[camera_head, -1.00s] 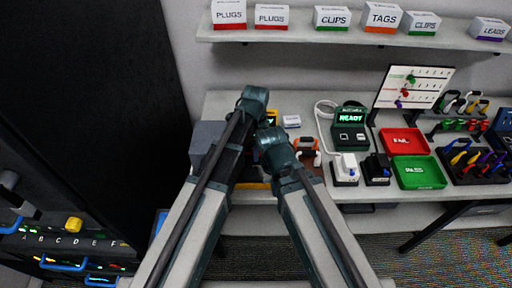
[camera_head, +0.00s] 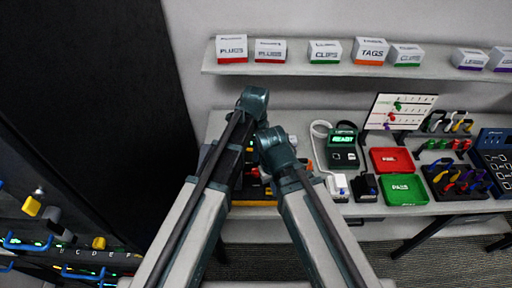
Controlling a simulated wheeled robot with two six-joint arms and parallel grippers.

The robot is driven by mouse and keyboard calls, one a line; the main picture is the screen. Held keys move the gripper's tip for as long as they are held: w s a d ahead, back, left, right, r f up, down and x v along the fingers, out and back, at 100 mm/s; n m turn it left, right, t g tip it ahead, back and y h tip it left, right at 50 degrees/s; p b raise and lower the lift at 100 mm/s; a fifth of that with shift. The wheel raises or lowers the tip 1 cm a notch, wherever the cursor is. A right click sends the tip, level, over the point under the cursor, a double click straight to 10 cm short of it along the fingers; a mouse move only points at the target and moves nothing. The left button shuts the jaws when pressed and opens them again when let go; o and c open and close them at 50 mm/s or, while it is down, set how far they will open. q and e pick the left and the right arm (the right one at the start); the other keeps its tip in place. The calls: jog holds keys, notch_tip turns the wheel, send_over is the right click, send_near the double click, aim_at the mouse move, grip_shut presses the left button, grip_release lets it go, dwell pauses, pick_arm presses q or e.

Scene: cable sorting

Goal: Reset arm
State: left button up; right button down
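Both of my arms come in from the bottom of the head view, folded close together over the left part of the bench. My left arm (camera_head: 195,210) reaches up to a teal joint near the picture's middle. My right arm (camera_head: 318,225) ends in a teal joint just below and to the right of that. The joints look close, but I cannot tell whether they touch. Neither gripper's fingers can be made out; they are hidden behind the arm links. I see nothing held by either arm.
The bench (camera_head: 400,222) carries a green-screened tester reading READY (camera_head: 342,148), a red tray (camera_head: 392,160), a green PASS tray (camera_head: 404,190) and a dark tool holder (camera_head: 458,182). A shelf (camera_head: 340,70) with labelled boxes runs above. A dark cabinet (camera_head: 100,110) stands left.

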pick_arm(q)
jog(key=shift+r, duration=0.35)
jog(key=s+a+n, duration=0.1)
jog(key=a+n, duration=0.2)
jog(key=s+a+n, duration=0.2)
jog(key=a+n, duration=0.1)
jog(key=s+a+n, duration=0.2)
jog(key=a+n, duration=0.1)
jog(key=a, duration=0.1)
jog(key=shift+s, duration=0.25)
jog(key=s+a+n, duration=0.6)
jog(key=a+n, duration=0.1)
jog(key=n, duration=0.2)
jog(key=s+d+f+m+y+b, duration=0.1)
jog(key=s+d+f+m+b, duration=0.2)
jog(key=s+d+f+b, duration=0.2)
jog(key=d+f+b, duration=0.3)
jog(key=d, duration=0.3)
jog(key=shift+s+f+m, duration=0.15)
jog(key=shift+m, duration=0.15)
jog(key=shift+s, duration=0.1)
